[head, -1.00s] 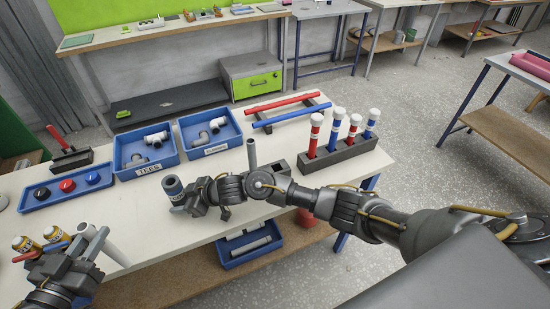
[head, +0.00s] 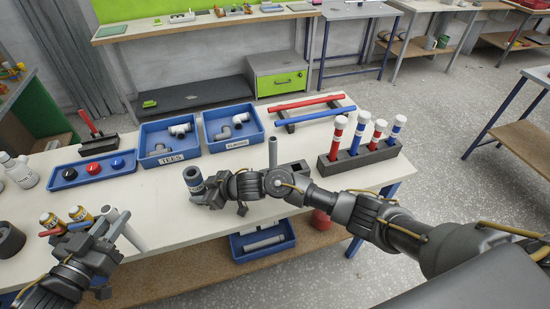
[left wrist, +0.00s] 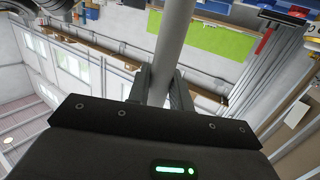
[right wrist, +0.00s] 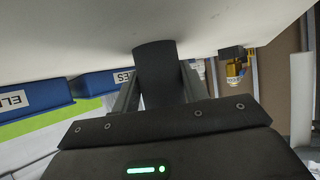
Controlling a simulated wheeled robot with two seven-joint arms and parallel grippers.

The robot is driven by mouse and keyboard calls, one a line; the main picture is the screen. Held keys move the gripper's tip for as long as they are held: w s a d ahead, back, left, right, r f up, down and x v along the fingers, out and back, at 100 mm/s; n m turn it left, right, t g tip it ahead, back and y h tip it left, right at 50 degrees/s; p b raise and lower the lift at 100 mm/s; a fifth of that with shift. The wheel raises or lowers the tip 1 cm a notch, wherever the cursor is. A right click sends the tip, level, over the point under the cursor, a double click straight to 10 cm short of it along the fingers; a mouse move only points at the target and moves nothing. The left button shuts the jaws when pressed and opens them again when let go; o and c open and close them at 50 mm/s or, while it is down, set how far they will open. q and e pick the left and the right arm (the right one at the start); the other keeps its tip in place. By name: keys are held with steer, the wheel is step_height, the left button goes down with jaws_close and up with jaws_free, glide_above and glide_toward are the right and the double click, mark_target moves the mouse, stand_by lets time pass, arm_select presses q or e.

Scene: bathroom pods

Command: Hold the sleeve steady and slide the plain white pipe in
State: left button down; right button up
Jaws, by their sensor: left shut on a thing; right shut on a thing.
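My right gripper (head: 207,195) is shut on the sleeve (head: 194,179), a short dark grey tube held upright at the table's front part, its open end up. In the right wrist view the sleeve (right wrist: 155,62) sits between the fingers, its far end at or close to the tabletop. My left gripper (head: 95,238) is shut on the plain white pipe (head: 119,224), left of the sleeve and apart from it. In the left wrist view the pipe (left wrist: 173,45) runs up between the fingers. A second pale length (head: 134,238) shows beside it; I cannot tell whether it is separate.
Blue bins of tees (head: 168,158) and elbows (head: 236,148) stand behind the sleeve. A blue tray (head: 64,183) with knobs lies left. A grey upright tube (head: 272,152) stands behind my right arm. A dark rack (head: 345,168) holds red and blue tubes. Yellow-topped items (head: 80,213) crowd my left gripper.

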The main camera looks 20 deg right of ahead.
arm_select(q)
step_height(320, 180, up, 14)
steer(key=f+m+g+h, duration=0.1)
steer(key=m+g+h, duration=0.5)
glide_above(197, 186)
steer(key=w+a, duration=0.2)
steer(key=shift+d+r, duration=0.5)
steer(key=shift+r, duration=0.05)
steer(key=shift+f, duration=2.2)
steer(key=shift+f, duration=0.15)
step_height(197, 186, down, 13)
steer(key=shift+r, duration=0.2)
stand_by(1.4)
